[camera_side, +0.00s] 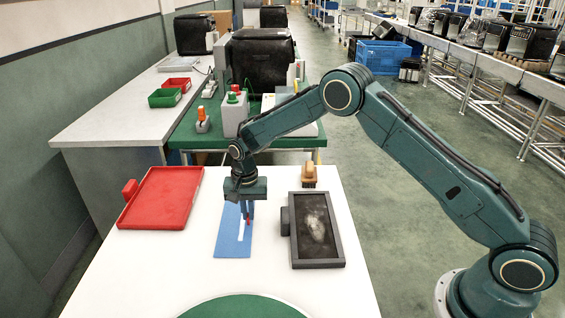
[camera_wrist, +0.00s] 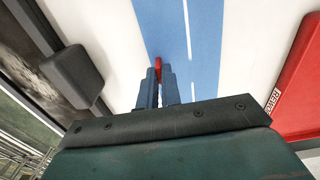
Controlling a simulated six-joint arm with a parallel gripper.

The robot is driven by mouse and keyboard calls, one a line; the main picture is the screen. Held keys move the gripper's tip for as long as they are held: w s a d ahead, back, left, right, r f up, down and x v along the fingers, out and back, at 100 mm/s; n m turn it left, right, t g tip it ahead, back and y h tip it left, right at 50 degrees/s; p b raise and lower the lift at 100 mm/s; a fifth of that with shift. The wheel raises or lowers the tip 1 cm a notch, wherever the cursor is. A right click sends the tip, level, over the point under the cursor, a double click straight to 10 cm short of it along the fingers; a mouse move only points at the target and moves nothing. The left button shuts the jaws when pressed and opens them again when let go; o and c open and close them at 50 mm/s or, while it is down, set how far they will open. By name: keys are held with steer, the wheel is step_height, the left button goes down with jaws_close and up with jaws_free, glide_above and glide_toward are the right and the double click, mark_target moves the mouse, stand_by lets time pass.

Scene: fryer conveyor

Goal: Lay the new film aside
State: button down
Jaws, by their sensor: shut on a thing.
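My gripper (camera_side: 247,214) points down over the blue mat (camera_side: 231,243), between the red tray and the dark framed panel. In the wrist view its blue fingers (camera_wrist: 158,80) are shut on a small red piece, which shows at their tips. I cannot make out a clear sheet of film attached to it. White lines run along the blue mat (camera_wrist: 210,25) in the wrist view. Whether the held piece touches the mat is unclear.
A red tray (camera_side: 160,196) with lettering on its edge (camera_wrist: 272,100) lies left. A dark framed panel (camera_side: 318,230) with a pale smudge lies right; a small wooden-coloured item (camera_side: 309,177) stands behind it. A green disc (camera_side: 240,309) is at the front. White table lies bare between them.

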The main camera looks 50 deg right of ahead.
steer(key=shift+f, duration=0.1)
steer(key=c, duration=2)
jaws_free()
steer(key=o, duration=0.4)
step_height(320, 180, up, 12)
steer(key=shift+r, duration=0.15)
